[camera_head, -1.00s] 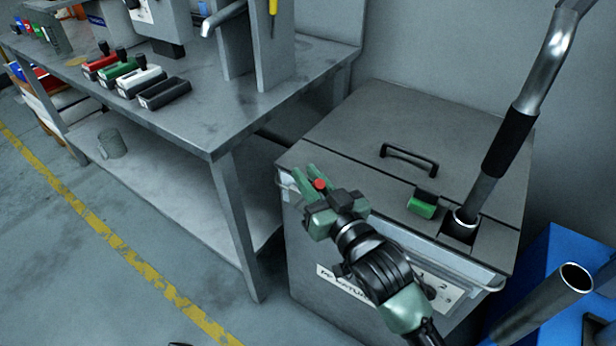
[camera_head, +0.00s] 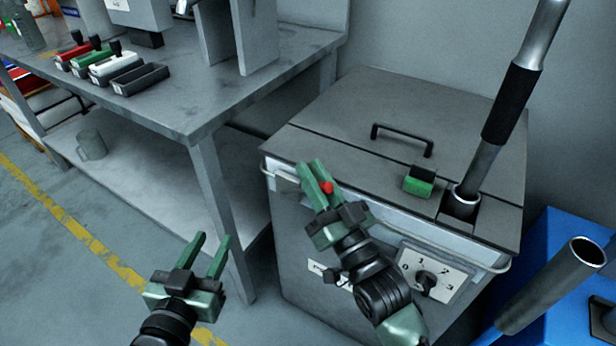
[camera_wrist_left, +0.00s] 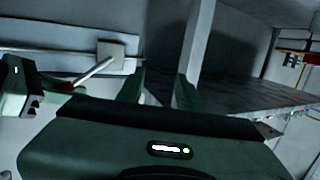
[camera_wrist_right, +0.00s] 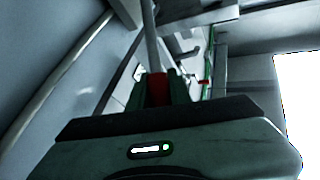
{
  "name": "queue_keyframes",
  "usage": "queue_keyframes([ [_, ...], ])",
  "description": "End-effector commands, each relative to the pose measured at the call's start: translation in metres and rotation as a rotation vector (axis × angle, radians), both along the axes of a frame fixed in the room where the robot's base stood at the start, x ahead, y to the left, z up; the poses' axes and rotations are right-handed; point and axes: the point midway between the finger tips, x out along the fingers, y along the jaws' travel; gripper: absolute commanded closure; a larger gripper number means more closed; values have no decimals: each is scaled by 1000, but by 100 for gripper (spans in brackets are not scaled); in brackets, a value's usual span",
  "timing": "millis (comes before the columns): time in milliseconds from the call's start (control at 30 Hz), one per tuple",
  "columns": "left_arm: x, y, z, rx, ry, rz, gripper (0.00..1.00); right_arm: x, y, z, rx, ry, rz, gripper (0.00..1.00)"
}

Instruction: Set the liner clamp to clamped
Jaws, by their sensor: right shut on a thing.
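The liner clamp appears to be the lever on the grey cabinet (camera_head: 350,115), near its top front edge at left. Its red end (camera_head: 327,187) shows at my right gripper (camera_head: 310,166). In the right wrist view the red grip (camera_wrist_right: 157,90) sits between the two fingers, which are shut on it. In the left wrist view a thin rod runs from a pale square plate (camera_wrist_left: 112,50) to the red end (camera_wrist_left: 68,87). The fingers hide part of the lever in the head view. My left gripper (camera_head: 210,242) is open and empty, left of the cabinet front.
A rotary dial (camera_head: 427,280) marked with numbers is on the cabinet front. A green block (camera_head: 420,181) and a tall lever with a black sleeve (camera_head: 510,105) are on top. A workbench (camera_head: 215,100) with stampers stands at left. A blue object (camera_head: 560,250) is at right.

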Motion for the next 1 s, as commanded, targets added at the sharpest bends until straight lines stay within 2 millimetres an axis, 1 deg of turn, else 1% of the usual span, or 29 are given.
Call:
queue_keyframes([
  [33,3,-4,12,-22,-84,-6,64,-1,-2,-7,16,-9,0,100],
  [133,5,-9,45,-65,-251,-17,64,-3,-4,-10,49,-34,-1,100],
  [200,2,-11,67,-94,-359,-22,64,-4,-6,-12,70,-49,-1,100],
  [300,-5,-12,93,-131,-499,-31,64,-5,-8,-13,97,-68,-1,100],
  [400,-15,-13,115,-165,-620,-37,64,-7,-9,-15,120,-85,0,100],
  [500,-26,-12,132,-193,-717,-42,64,-7,-11,-16,139,-99,0,100],
  [600,-35,-11,144,-214,-792,-45,64,-8,-12,-17,152,-110,-1,100],
  [700,-42,-10,152,-229,-844,-47,64,-9,-12,-18,162,-116,0,100],
  [833,-47,-10,158,-240,-881,-48,64,-9,-13,-18,168,-121,0,100],
  [1000,-49,-9,160,-244,-896,-49,64,-9,-13,-18,172,-123,0,100],
])
